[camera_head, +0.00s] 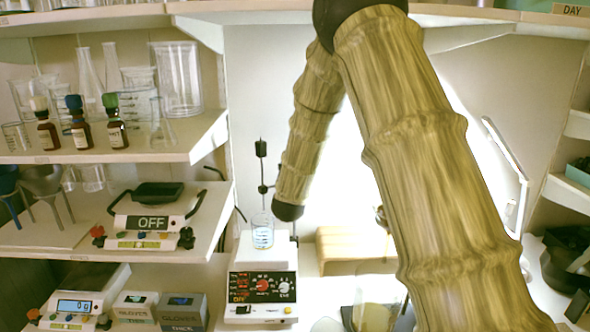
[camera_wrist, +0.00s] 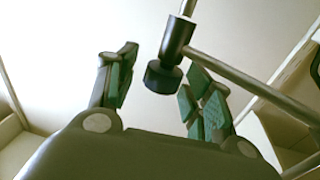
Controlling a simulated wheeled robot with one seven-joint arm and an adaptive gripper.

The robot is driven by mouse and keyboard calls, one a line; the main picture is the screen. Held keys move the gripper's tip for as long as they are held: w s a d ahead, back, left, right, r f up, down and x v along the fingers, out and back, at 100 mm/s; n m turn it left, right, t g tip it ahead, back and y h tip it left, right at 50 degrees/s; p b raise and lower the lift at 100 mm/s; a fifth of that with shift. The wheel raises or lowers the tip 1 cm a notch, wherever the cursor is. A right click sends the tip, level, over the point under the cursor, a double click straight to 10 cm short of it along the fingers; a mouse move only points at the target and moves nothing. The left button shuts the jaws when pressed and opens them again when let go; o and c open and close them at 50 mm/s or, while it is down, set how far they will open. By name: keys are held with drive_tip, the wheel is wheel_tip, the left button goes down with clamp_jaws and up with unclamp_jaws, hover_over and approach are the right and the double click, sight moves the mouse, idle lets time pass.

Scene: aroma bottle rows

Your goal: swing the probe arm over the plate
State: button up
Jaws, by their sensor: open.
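In the head view a white hot plate (camera_head: 282,252) with a dark control panel stands at the middle, with a glass vessel (camera_head: 262,232) of bluish liquid on it. A thin probe stand with black fittings (camera_head: 261,148) rises behind the vessel. In the wrist view my gripper (camera_wrist: 160,72) is open, its green-padded fingers on either side of a black cylindrical fitting (camera_wrist: 176,42) with a round knob. A metal rod, the probe arm (camera_wrist: 240,78), runs from the fitting to the lower right. I cannot tell whether the fingers touch the knob. My fingers are hidden in the head view.
Shelves at left hold glassware, several small bottles (camera_head: 81,122) and a device marked OFF (camera_head: 150,222). A scale (camera_head: 75,302) and glove boxes (camera_head: 183,311) sit lower left. A wooden block (camera_head: 340,262) lies right of the hot plate.

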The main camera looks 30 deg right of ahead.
drive_tip(key=v, duration=1.2)
drive_tip(key=shift+d, duration=0.15)
